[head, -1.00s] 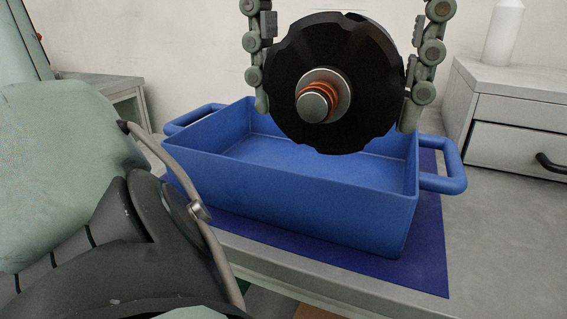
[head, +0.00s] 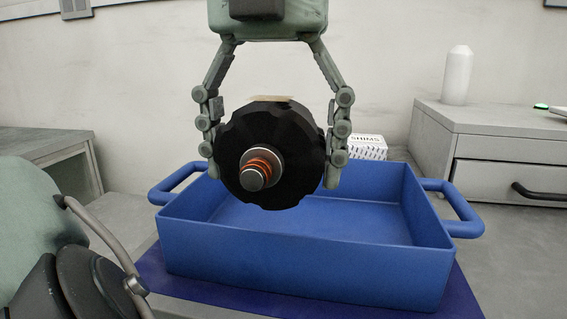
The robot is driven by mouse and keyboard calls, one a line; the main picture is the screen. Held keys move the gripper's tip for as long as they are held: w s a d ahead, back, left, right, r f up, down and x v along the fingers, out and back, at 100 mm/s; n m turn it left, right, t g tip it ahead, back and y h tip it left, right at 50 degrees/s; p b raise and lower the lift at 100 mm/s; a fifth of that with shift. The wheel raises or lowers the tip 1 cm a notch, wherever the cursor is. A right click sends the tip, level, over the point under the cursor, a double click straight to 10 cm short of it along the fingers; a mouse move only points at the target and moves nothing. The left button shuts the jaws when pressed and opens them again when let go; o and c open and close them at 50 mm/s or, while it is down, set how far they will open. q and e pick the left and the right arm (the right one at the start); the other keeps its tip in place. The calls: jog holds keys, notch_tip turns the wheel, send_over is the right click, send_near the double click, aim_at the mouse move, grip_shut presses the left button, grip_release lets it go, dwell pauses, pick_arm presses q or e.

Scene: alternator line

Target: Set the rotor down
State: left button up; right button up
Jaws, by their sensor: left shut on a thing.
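The rotor (head: 290,150) is a thick black notched disc with a silver shaft end and copper-orange rings facing me. My left gripper (head: 272,174) comes down from above and is shut on the rotor, one finger on each side of the disc. The rotor hangs in front of the blue tray's back rim, over its left half in the picture. Its lower edge shows against the tray's inside, and I see no contact with the tray. The blue tray (head: 305,262) is open, with a handle at each end. My right gripper is not in view.
The tray stands on a dark blue mat (head: 215,291) on a grey table. A white box marked SHIMS (head: 368,147) is behind the tray. A drawer unit (head: 500,150) with a white bottle (head: 457,75) stands at right. The visible tray inside is empty.

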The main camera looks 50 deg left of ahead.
pick_arm(q)
jog(key=w+a+f, duration=0.1)
jog(key=a+f, duration=0.1)
jog(key=w+a+f, duration=0.2)
jog(key=f, duration=0.1)
jog(key=w+a+f, duration=0.2)
jog(key=f, duration=0.1)
jog(key=shift+w+a+f, duration=0.1)
jog(key=shift+w+f, duration=0.1)
jog(key=shift+f, duration=0.05)
jog(key=shift+f+b, duration=0.1)
jog(key=shift+b, duration=0.2)
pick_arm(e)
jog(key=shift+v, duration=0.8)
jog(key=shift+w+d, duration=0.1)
pick_arm(q)
jog(key=shift+f, duration=0.1)
jog(key=shift+f, duration=0.15)
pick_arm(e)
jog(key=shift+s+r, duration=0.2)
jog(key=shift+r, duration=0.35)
